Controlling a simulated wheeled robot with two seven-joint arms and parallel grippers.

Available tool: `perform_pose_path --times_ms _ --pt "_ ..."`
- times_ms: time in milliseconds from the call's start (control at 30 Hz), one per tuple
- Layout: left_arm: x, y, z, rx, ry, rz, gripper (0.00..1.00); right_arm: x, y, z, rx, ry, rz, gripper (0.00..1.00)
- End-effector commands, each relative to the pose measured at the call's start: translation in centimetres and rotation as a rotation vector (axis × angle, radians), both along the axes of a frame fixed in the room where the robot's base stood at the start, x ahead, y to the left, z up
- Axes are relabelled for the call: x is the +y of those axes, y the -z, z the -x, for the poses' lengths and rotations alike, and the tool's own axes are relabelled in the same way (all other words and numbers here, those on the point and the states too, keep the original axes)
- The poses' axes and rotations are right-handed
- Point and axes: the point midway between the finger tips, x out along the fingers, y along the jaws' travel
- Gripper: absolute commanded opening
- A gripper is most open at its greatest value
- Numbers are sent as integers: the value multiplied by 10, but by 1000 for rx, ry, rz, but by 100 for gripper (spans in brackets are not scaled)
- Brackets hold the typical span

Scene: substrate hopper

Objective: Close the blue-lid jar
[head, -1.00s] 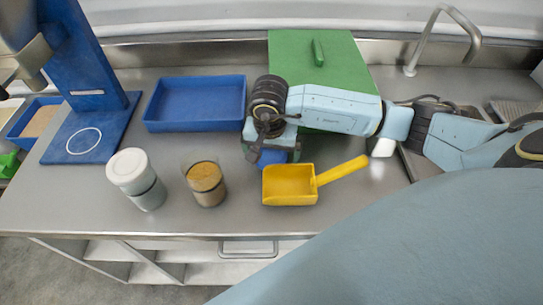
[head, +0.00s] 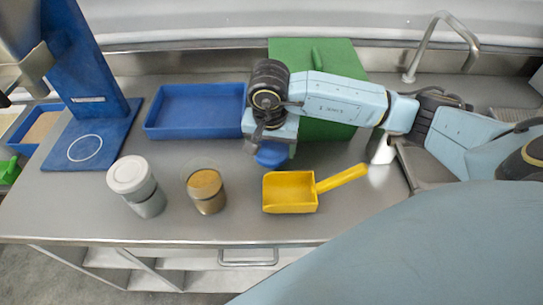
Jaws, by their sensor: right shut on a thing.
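A clear open jar (head: 207,190) with brown grainy contents stands upright on the grey counter, left of the yellow scoop. The blue lid (head: 271,157) is in my right gripper (head: 268,142), which is shut on it. The gripper holds it to the right of and behind the open jar, clear of the jar's mouth. The wrist hides part of the lid. A second jar (head: 146,200) with a white lid stands just left of the open jar. My left gripper is out of view.
A yellow scoop (head: 290,192) lies right of the open jar. A blue stand (head: 85,145) is at the left, a tap (head: 440,40) at the right. The counter's front strip is free.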

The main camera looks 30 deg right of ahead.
Motion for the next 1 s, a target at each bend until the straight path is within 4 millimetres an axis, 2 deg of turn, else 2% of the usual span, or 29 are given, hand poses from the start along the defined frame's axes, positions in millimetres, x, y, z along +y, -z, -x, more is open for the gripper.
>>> perform_pose_path --times_ms 33,100,300,767,867,1000 --pt "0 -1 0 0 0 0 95 0 -13 -1 -5 0 1 55" --pt "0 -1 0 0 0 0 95 0 -25 -1 -4 0 1 55" --pt "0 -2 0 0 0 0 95 0 -48 0 -1 1 1 55" --pt "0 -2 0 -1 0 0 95 1 -52 0 1 -9 -1 55" --pt "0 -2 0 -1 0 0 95 7 -56 -2 1 -91 -3 55" --pt "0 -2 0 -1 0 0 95 23 -70 -8 0 -335 -7 55"
